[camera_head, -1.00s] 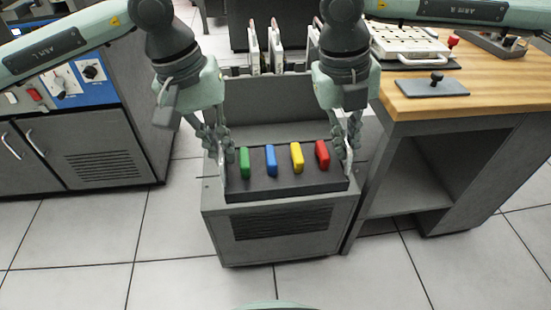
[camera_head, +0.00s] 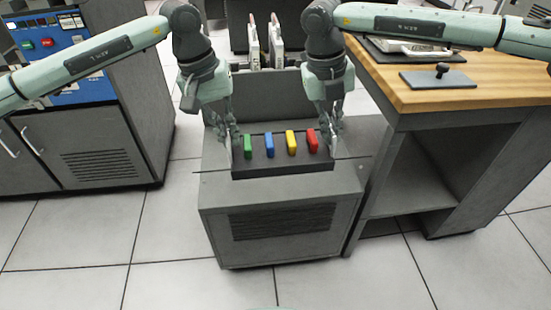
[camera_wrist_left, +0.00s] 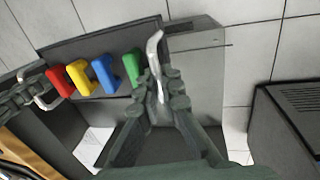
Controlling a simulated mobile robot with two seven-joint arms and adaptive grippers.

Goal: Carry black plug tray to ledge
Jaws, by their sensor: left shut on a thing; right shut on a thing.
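The black plug tray (camera_head: 283,171) is over the top of the grey cabinet (camera_head: 280,195) in the head view and looks level. It carries a row of upright plugs: green (camera_head: 248,147), blue (camera_head: 269,145), yellow (camera_head: 291,142) and red (camera_head: 312,140). My left gripper (camera_head: 229,143) is shut on the tray's left handle, a pale bar that shows in the left wrist view (camera_wrist_left: 153,50). My right gripper (camera_head: 329,138) is shut on the handle at the tray's right end. I cannot tell whether the tray's underside touches the cabinet top.
A wooden-topped bench (camera_head: 470,92) with a grey plate and black knob (camera_head: 440,78) stands close on the right. A grey cabinet with a blue panel (camera_head: 80,92) stands on the left. White upright pieces (camera_head: 276,45) are behind the tray. Tiled floor is clear in front.

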